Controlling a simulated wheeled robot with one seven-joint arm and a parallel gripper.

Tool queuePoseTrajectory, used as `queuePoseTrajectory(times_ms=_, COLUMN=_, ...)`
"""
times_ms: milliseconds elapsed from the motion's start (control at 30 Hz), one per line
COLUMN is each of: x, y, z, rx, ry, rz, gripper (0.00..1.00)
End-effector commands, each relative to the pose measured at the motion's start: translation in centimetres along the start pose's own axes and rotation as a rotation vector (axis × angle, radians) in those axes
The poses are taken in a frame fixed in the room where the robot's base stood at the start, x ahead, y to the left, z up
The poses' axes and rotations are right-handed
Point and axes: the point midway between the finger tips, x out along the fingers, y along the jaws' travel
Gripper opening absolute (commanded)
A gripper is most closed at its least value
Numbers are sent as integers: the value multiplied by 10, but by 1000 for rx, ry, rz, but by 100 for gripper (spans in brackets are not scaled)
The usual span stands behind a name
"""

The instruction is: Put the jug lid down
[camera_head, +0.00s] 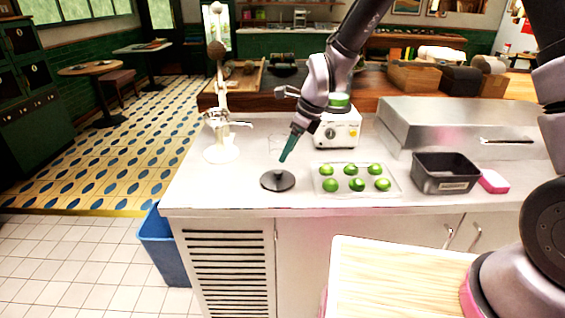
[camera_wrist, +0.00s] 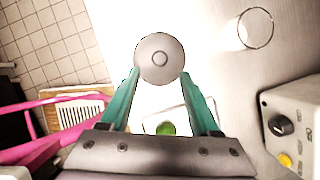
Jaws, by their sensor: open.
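The jug lid (camera_head: 278,181) is a dark grey disc with a small knob, lying flat on the pale counter near its front edge. In the wrist view the lid (camera_wrist: 159,59) shows from above, round with its knob in the middle, just beyond my fingertips. My gripper (camera_head: 284,158) has green fingers and is just above the lid, pointing down. In the wrist view the gripper (camera_wrist: 160,82) has its two fingers spread apart with nothing held between them. I cannot tell whether a fingertip touches the lid.
A clear tray (camera_head: 345,193) of several green limes is right of the lid, then a dark bin (camera_head: 446,186). A white machine (camera_head: 337,130) stands behind, and a white press (camera_head: 219,145) stands left. The counter between press and lid is clear.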

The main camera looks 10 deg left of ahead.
Motion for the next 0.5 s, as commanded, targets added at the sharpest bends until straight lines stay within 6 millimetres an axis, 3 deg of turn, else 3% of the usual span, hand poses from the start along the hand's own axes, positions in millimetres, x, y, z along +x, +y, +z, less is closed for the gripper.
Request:
queuePoseTrajectory(times_ms=200, x=-35, y=0, z=0, rx=1, ry=-1, rz=-2, gripper=63)
queuePoseTrajectory(times_ms=500, x=-46, y=0, z=0, rx=1, ry=0, rz=0, gripper=63)
